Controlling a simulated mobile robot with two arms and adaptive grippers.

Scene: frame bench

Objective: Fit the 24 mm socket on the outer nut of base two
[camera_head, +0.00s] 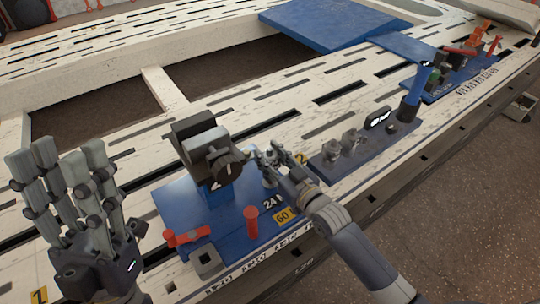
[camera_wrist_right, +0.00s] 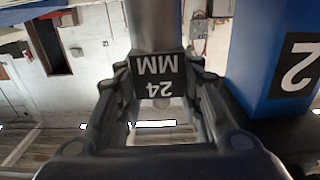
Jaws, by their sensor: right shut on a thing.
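My right gripper (camera_head: 272,158) is over the right part of a blue base plate (camera_head: 175,203). It is shut on a grey socket labelled 24 MM (camera_wrist_right: 156,75), which stands between its fingers in the right wrist view. Beside it is a blue post marked 2 (camera_wrist_right: 275,60). In the head view a dark clamp (camera_head: 207,150) stands on the plate, with labels "24" (camera_head: 270,203) and "60" (camera_head: 283,215) at its front. The outer nut cannot be made out, so I cannot tell whether the socket touches it. My left gripper (camera_head: 62,165) is open and empty at the left.
Another base with red and green parts (camera_head: 455,65) is at the far right.

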